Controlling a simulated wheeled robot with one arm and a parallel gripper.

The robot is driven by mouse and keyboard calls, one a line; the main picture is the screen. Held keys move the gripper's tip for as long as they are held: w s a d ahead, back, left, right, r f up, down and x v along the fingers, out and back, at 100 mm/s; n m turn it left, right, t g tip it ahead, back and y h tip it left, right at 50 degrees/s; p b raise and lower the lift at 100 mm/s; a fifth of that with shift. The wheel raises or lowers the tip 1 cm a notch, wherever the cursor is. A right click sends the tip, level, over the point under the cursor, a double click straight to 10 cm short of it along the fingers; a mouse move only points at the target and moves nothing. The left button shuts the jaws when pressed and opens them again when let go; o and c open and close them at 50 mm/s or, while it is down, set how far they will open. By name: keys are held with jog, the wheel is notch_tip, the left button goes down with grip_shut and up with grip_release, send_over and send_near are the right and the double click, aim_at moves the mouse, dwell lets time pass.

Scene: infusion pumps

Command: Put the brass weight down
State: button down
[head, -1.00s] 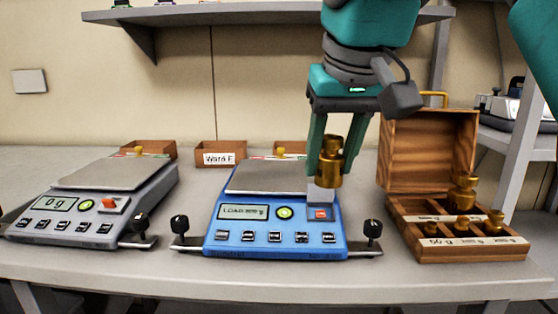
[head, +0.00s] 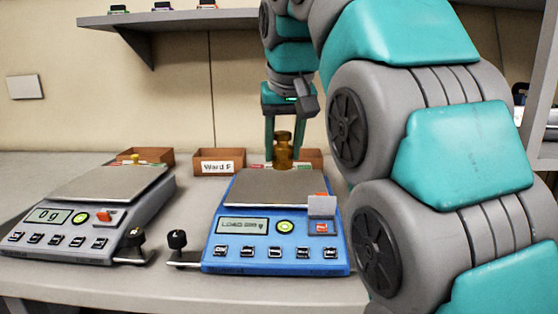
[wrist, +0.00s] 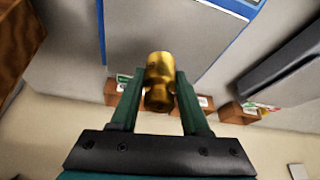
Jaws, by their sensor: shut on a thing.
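My gripper (head: 284,154) is shut on the brass weight (head: 283,146), which looks upright between the two green fingers. The weight is at the rear edge of the blue scale's pan (head: 270,190) in the head view. I cannot tell whether it touches anything below. In the wrist view the weight (wrist: 160,78) shows between the fingers, with the grey pan (wrist: 165,35) beyond it. The blue scale (head: 232,256) has a display starting with "LOAD"; its number is too blurred to read surely.
A grey scale (head: 75,242) reading 0 g stands to the left. Small wooden boxes, one labelled "Ward F" (head: 218,166), line the back of the bench. A shelf (head: 180,20) hangs above. My own arm hides the right side of the bench.

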aim_at(279, 165)
jog(key=shift+w+a, duration=0.35)
jog(key=shift+w, duration=0.45)
jog(key=shift+f, duration=0.1)
jog(key=shift+f, duration=0.15)
jog(key=shift+f, duration=1.55)
jog(key=shift+f, duration=0.15)
jog(key=shift+c, duration=1.9)
grip_release()
